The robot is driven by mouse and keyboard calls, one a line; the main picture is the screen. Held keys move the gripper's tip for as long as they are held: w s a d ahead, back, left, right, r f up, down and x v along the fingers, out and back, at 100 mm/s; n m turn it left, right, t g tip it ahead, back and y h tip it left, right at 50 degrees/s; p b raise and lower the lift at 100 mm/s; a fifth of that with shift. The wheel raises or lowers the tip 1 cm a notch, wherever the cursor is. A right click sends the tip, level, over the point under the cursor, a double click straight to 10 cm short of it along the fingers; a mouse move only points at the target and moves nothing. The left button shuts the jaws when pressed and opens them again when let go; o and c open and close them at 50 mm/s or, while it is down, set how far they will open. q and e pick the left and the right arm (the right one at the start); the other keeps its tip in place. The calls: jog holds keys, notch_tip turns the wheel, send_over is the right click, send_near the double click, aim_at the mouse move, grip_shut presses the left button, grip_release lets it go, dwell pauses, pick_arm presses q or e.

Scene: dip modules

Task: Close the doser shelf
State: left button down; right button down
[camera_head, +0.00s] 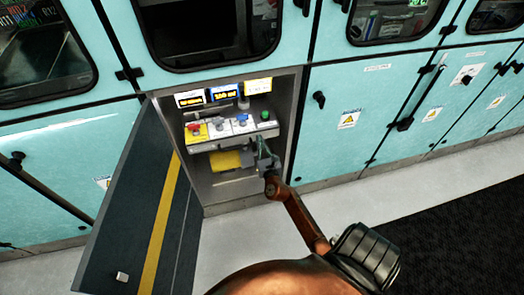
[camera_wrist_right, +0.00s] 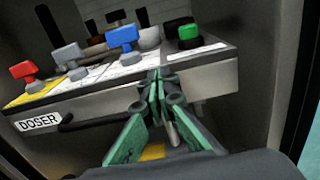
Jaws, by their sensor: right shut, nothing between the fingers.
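The doser shelf (camera_head: 230,128) is a light panel with several coloured knobs inside an open cabinet. In the right wrist view the shelf's front face (camera_wrist_right: 205,86) carries a DOSER label (camera_wrist_right: 39,122) and a dark bar handle (camera_wrist_right: 95,120). My right gripper (camera_head: 262,145) is at the shelf's front, right of its middle. It also shows in the right wrist view (camera_wrist_right: 155,82), with its green fingers shut and empty against or very near the front face, right of the handle. I cannot tell whether they touch. My left gripper is not in view.
The cabinet door (camera_head: 130,205) stands open to the left, dark inside with a yellow stripe. A yellow object (camera_head: 226,160) is below the shelf. Small displays (camera_head: 223,94) are above it. Closed turquoise cabinets (camera_head: 350,130) line the right. Light floor (camera_head: 235,240) lies in front.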

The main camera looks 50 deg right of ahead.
aim_at(256, 127)
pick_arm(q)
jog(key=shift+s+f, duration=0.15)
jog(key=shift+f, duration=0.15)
pick_arm(e)
jog(key=shift+x, duration=1.45)
